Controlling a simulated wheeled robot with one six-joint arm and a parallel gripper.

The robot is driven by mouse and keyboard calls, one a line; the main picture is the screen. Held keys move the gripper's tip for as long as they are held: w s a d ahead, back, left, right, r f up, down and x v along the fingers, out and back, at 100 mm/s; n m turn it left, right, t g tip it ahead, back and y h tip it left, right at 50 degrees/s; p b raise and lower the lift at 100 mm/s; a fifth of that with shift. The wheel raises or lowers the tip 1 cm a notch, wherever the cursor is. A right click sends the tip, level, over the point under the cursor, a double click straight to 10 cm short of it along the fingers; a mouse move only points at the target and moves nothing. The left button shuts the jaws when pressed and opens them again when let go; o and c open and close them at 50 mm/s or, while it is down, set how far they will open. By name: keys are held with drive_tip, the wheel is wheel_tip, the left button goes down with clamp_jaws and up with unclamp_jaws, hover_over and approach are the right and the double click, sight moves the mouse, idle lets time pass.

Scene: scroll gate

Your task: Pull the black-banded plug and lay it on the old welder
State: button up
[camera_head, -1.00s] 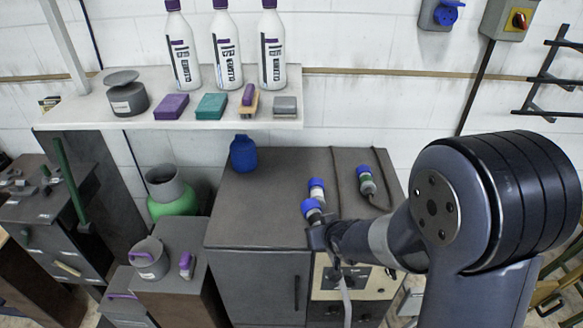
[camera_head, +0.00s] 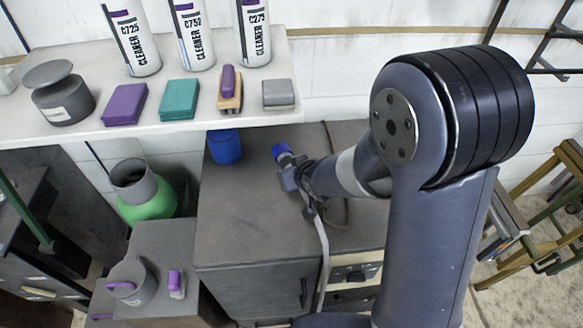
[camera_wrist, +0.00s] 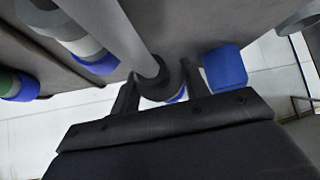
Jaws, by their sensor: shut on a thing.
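My gripper (camera_head: 290,178) is shut on a plug (camera_head: 281,151) with a blue end, over the dark grey top of a cabinet (camera_head: 245,230). A pale cable (camera_head: 323,250) hangs from it down past the cabinet's front. In the wrist view the plug (camera_wrist: 178,97) sits between my two fingers (camera_wrist: 160,92); its band is not clear.
A blue container (camera_head: 224,148) stands on the cabinet, close to the held plug. A white shelf (camera_head: 180,128) with bottles and sponges overhangs the back.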

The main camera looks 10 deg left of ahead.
sight(294, 192)
drive_tip(key=shift+f+b, duration=2.35)
drive_tip(key=shift+f, duration=0.2)
drive_tip(key=o, duration=1.5)
drive_tip(key=shift+c, duration=0.2)
drive_tip(key=p+v, duration=0.4)
drive_tip(key=v, duration=0.7)
drive_tip(key=shift+w+f, duration=0.1)
drive_tip(key=shift+f, duration=0.05)
